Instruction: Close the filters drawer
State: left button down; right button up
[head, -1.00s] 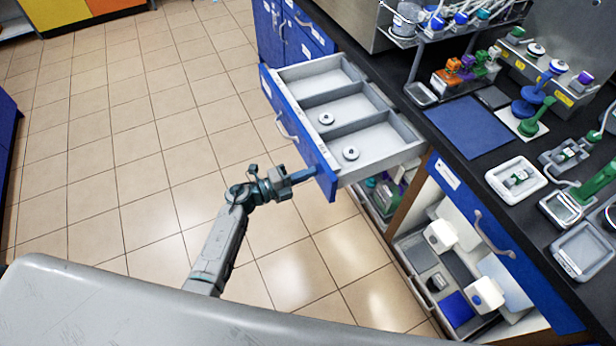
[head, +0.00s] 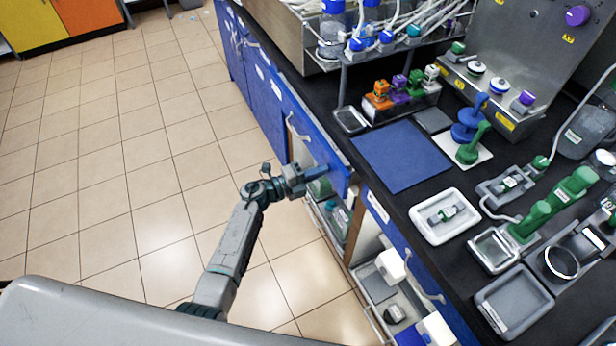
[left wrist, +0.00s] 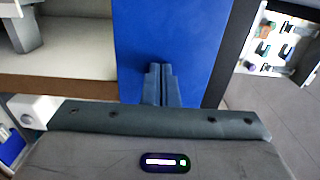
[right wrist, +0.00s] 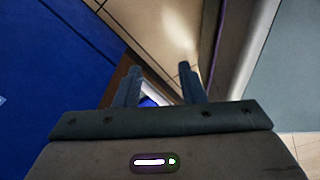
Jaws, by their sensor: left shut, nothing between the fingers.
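The filters drawer (head: 318,147) has a blue front with a grey handle and sits under the black counter in the head view. Its inside no longer shows. The front is at or near the cabinet face; I cannot tell whether a small gap is left. My left gripper (head: 322,172) is shut and empty, with its fingertips at the near end of the drawer front. In the left wrist view the shut fingers (left wrist: 161,68) point at the blue panel (left wrist: 172,35), seemingly touching it. My right gripper (right wrist: 160,68) is open and empty, and shows only in the right wrist view.
The black counter (head: 385,205) holds a blue mat (head: 395,155), a white tray (head: 446,216) and several instruments. Below it, an open compartment holds white and grey items (head: 391,265), with a blue door or drawer front beside it. The tiled floor (head: 140,190) at left is clear.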

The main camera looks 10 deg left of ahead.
aim_at(335, 164)
pick_arm(q)
jog(key=x, duration=0.5)
jog(key=shift+b, duration=0.4)
jog(key=shift+d+r, duration=0.1)
jog(key=shift+r, duration=0.1)
pick_arm(e)
jog(key=shift+w+d+f, duration=0.1)
jog(key=shift+d+f, duration=0.2)
jog(key=shift+d, duration=0.2)
pick_arm(q)
jog(key=shift+w+r, duration=0.1)
pick_arm(e)
jog(key=shift+d, duration=0.1)
